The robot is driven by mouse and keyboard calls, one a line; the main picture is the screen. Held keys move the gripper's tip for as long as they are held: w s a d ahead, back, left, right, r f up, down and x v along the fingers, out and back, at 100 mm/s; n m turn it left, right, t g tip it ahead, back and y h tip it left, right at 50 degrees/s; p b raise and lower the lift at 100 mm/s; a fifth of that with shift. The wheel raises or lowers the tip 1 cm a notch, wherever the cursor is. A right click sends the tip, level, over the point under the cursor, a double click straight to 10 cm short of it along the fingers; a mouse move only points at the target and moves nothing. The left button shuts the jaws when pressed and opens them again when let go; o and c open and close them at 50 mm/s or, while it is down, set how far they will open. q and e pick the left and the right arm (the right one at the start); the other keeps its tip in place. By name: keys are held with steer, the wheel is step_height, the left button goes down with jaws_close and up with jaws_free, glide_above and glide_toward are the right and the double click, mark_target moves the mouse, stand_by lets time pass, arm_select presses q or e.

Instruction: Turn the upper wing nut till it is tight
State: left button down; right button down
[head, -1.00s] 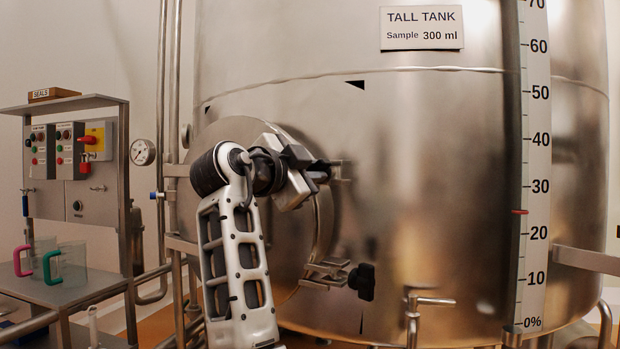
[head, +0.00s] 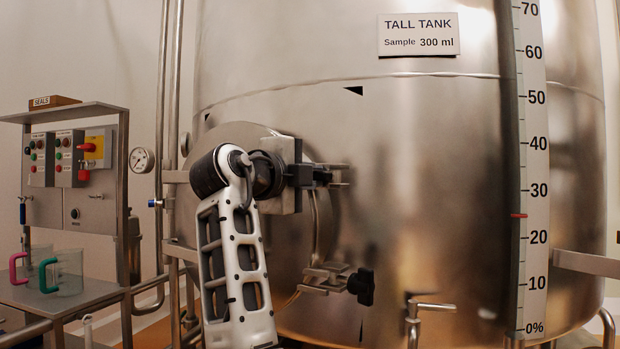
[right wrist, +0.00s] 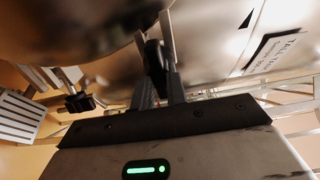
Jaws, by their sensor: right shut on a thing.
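My right gripper (head: 322,175) is at the upper clamp on the right edge of the round tank door (head: 322,232). In the right wrist view its two fingers (right wrist: 160,88) are closed on the upper wing nut (right wrist: 154,56), a black knob between them. In the head view the gripper hides this nut, and only the ends of the upper clamp's metal bars (head: 341,168) show past it. Whether the nut is tight cannot be told. The lower black wing nut (head: 361,286) sits on its own clamp (head: 325,277) below, untouched. My left gripper is not in view.
A sampling tap (head: 428,307) sticks out below right of the door. The level scale (head: 533,180) runs up the tank at right. A bench with jugs (head: 62,275) and a control panel (head: 70,155) stand at left. Pipes (head: 167,100) rise between bench and tank.

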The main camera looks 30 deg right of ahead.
stand_by(0.5)
steer(key=c, duration=1.4)
jaws_free()
steer(key=shift+s+a, duration=0.1)
steer(key=b+v, duration=0.2)
steer(key=v, duration=1.3)
steer(key=shift+s+a+b, duration=0.25)
steer(key=shift+a+b, duration=0.05)
steer(key=shift+b, duration=0.05)
